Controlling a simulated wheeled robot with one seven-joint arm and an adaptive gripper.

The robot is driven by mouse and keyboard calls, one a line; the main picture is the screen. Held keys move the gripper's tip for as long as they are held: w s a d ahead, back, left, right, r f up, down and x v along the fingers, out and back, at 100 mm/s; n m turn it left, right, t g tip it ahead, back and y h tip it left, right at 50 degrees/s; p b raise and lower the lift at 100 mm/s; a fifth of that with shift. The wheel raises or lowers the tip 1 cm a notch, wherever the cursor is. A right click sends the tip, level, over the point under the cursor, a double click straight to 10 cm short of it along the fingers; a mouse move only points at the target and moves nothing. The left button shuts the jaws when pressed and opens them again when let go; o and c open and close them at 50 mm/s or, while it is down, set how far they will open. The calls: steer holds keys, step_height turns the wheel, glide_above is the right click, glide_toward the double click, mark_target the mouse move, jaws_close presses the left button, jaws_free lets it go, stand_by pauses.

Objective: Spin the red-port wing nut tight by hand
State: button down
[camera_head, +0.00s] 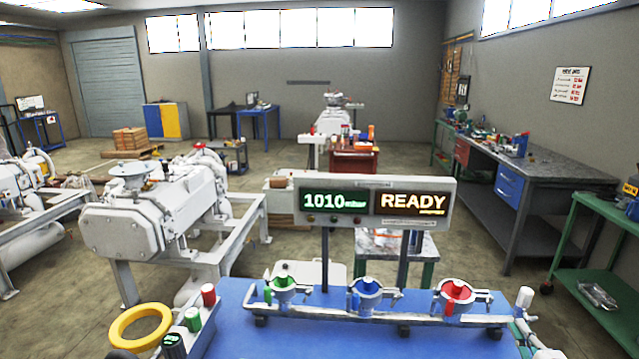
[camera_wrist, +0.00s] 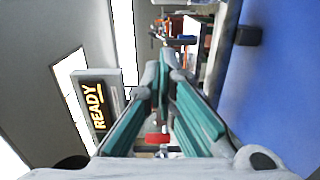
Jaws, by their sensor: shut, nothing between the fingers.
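The red port (camera_head: 457,291) is a grey flange with a red centre, at the right end of the rail on the blue bench. A small red upright piece (camera_head: 449,308), which looks like its wing nut, sits at the port's left front; its tightness cannot be told. My gripper (camera_wrist: 164,52) shows in the wrist view with its teal-padded fingers converging to closed tips, with nothing seen held at the tips. A small red thing (camera_wrist: 157,138) shows between the finger bases; I cannot tell what it is. I cannot clearly make out the gripper in the head view.
The green port (camera_head: 283,283) and blue port (camera_head: 368,289) share the rail. A display (camera_head: 376,203) reading 1010 mbar and READY stands behind it. A yellow ring (camera_head: 140,327) and coloured cylinders are at the left. The blue bench top (camera_head: 300,335) is clear in front.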

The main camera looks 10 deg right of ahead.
steer(key=b+x, duration=0.2)
steer(key=x, duration=0.4)
steer(key=shift+w, duration=0.2)
steer(key=shift+w+a+f, duration=0.1)
steer(key=shift+a+f, duration=0.15)
steer(key=shift+a, duration=0.25)
stand_by(1.0)
steer(key=shift+f+p, duration=0.6)
steer(key=shift+f, duration=0.05)
stand_by(0.8)
steer(key=shift+d, duration=0.1)
steer(key=p+v, duration=0.3)
steer(key=v, duration=0.3)
steer(key=shift+d, duration=0.3)
stand_by(0.3)
